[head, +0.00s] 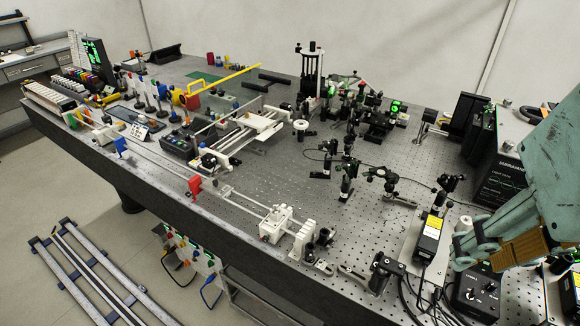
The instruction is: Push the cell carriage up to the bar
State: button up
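A white block-like carriage (278,224) sits on a pair of thin rails near the front edge of the bench, close to a white end block at their right end. A red upright piece (195,187) stands further left along these rails, apart from the carriage. A second white carriage (258,121) sits on another railed stage further back. I cannot tell for certain which is the cell carriage, or which piece is the bar. My gripper (462,248) is at the right, well away from both carriages, with nothing visible in it. Its finger opening is unclear.
A blue upright piece (121,147) stands further left by the front rails. Black optics mounts (346,180) fill the middle of the perforated bench. A black box with a yellow label (429,236) and a control box (476,289) stand near my gripper. Cables run along the front right.

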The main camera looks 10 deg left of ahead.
jog(key=shift+o, duration=0.3)
jog(key=w+a+r+n+g+p, duration=0.1)
jog(key=w+a+n+p, duration=0.15)
jog(key=w, duration=0.25)
jog(key=w+a+r+n+p, duration=0.1)
jog(key=w+a+r+p, duration=0.15)
jog(key=w, duration=0.25)
jog(key=n+g+p, duration=0.3)
jog(key=n+p, duration=0.6)
jog(key=p, duration=0.6)
send_over(279, 214)
notch_tip(279, 214, down, 17)
jog(key=shift+f, duration=0.1)
jog(key=shift+f+p, duration=0.95)
jog(key=shift+f, duration=5.75)
